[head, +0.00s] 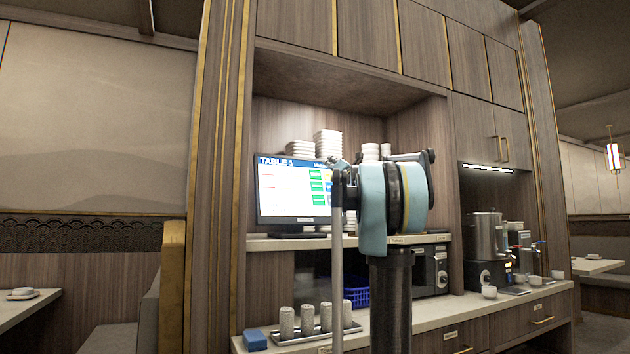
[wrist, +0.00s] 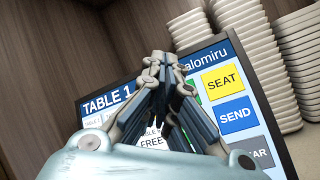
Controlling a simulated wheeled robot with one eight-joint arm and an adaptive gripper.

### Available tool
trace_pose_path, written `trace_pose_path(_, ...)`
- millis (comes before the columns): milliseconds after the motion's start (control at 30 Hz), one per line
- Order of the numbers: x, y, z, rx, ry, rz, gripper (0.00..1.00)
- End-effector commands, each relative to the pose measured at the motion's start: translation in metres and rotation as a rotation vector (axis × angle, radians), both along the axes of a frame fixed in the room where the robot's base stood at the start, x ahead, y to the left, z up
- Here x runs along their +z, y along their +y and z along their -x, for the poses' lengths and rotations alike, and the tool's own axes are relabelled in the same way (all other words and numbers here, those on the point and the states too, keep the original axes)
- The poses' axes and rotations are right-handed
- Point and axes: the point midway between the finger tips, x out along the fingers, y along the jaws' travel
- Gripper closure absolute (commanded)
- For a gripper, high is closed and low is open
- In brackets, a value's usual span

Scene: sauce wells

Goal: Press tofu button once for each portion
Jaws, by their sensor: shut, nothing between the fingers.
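The touch screen (head: 285,215) stands on a shelf in the head view, with "TABLE 1" in its blue header. It also shows in the wrist view (wrist: 97,123), tilted, with a yellow SEAT button (wrist: 223,80), a blue SEND button (wrist: 235,114) and a grey button ending in "AR" (wrist: 252,154). The word "FREE" shows low on it. No tofu label can be read; my fingers cover the screen's middle. My gripper (wrist: 160,58) is shut and empty in front of the screen, its tips near the header. I cannot tell whether they touch. My arm hides the screen's right side in the head view.
Stacked white dishes (wrist: 256,55) stand behind the screen at right. Below, the counter holds a tray of grey cups (head: 308,320), a blue block (head: 255,340) and a blue basket (head: 355,296). A drinks machine (head: 485,240) stands at right.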

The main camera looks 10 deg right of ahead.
Motion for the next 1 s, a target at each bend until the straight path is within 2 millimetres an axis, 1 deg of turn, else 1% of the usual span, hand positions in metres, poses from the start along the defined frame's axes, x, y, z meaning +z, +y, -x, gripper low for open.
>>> trace_pose_path(500,-0.017,0.017,-0.054,0.001,0.001,0.000,1.00)
trace_pose_path(600,-0.020,0.020,-0.062,0.002,0.000,0.000,1.00)
trace_pose_path(800,-0.023,0.024,-0.072,0.001,0.000,-0.001,1.00)
trace_pose_path(1000,-0.024,0.025,-0.074,0.001,0.000,-0.001,1.00)
